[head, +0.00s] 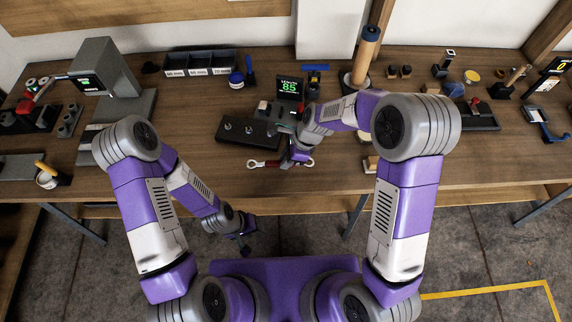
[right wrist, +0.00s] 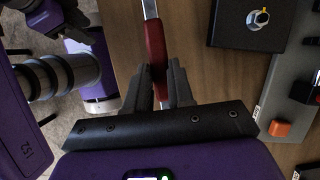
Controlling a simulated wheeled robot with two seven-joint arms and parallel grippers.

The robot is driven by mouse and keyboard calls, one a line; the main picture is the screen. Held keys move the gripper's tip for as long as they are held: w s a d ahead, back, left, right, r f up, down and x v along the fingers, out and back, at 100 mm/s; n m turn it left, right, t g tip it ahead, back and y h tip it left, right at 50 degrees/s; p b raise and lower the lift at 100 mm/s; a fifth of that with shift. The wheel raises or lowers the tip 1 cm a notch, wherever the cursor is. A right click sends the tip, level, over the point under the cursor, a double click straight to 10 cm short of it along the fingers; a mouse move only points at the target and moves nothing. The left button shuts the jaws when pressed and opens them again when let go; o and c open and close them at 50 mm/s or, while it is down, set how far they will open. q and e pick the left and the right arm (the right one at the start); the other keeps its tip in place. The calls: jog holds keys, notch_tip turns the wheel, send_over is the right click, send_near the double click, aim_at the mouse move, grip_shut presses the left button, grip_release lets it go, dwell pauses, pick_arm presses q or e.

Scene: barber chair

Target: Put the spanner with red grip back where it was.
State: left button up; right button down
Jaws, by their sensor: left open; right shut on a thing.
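The spanner with red grip (head: 268,164) lies crosswise near the front of the bench in the head view, its metal ends showing on both sides of my gripper. My right gripper (head: 298,156) is shut on it. In the right wrist view the red grip (right wrist: 155,45) sits between the two black fingers (right wrist: 160,85), and the silver shaft runs out of the top of the picture. Whether the spanner touches the bench I cannot tell. My left gripper (head: 244,240) is open and empty, low in front of the bench edge.
A black block with bolts (head: 246,131) lies just behind the spanner; it also shows in the right wrist view (right wrist: 262,20). A display reading 85 (head: 290,88) stands behind it. Bins (head: 200,63) stand at the back. The bench (head: 205,175) is bare left of the spanner.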

jog(key=shift+f+b, duration=0.45)
jog(key=shift+f, duration=1.25)
jog(key=shift+f, duration=0.15)
jog(key=c, duration=1)
grip_release()
jog(key=shift+r, duration=0.35)
jog(key=p+v, duration=0.3)
jog(key=v, duration=0.8)
jog(key=shift+d+r, duration=0.2)
jog(key=shift+r, duration=0.05)
